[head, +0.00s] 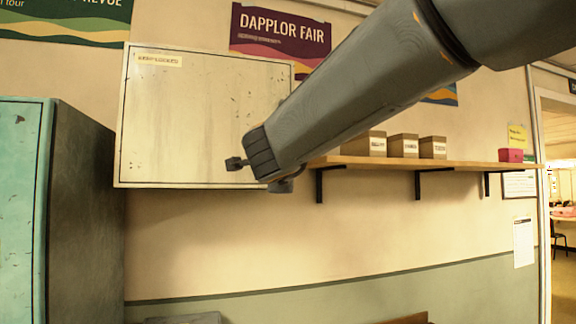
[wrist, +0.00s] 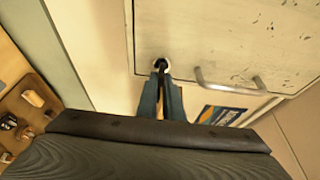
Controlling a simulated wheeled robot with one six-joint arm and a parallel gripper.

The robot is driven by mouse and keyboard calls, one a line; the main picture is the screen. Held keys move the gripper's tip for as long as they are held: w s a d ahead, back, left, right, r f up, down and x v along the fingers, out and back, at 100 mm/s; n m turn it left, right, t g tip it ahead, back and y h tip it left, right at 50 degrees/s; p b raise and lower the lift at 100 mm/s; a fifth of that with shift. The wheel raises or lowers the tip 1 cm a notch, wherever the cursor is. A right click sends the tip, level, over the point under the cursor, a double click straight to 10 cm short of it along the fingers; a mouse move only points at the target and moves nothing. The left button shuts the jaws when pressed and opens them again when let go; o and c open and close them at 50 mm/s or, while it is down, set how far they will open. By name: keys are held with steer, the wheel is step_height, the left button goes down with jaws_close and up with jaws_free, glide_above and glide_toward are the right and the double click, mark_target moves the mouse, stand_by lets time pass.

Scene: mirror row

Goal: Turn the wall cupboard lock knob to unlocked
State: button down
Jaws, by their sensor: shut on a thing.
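The wall cupboard (head: 200,120) is a pale, scuffed box on the wall, with a label strip near its top left. Its lower right corner is hidden behind my arm in the head view. In the wrist view the cupboard door (wrist: 215,35) fills the top right. The lock knob (wrist: 161,65) is a small dark piece on a pale round plate near the door's edge. My gripper (wrist: 161,80) has its blue fingers shut on the knob, which they partly hide. Which way the knob points is too small to tell.
A metal bar handle (wrist: 230,86) is just right of the knob. A wooden shelf (head: 470,164) with several small boxes runs along the wall to the right. A teal cabinet (head: 25,200) stands at the left. The wall below the cupboard is clear.

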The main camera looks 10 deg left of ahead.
steer(key=c, duration=1.9)
jaws_free()
steer(key=s+d+b, duration=0.1)
steer(key=s+b, duration=0.1)
steer(key=s, duration=0.5)
steer(key=shift+s, duration=0.35)
steer(key=shift+d, duration=0.15)
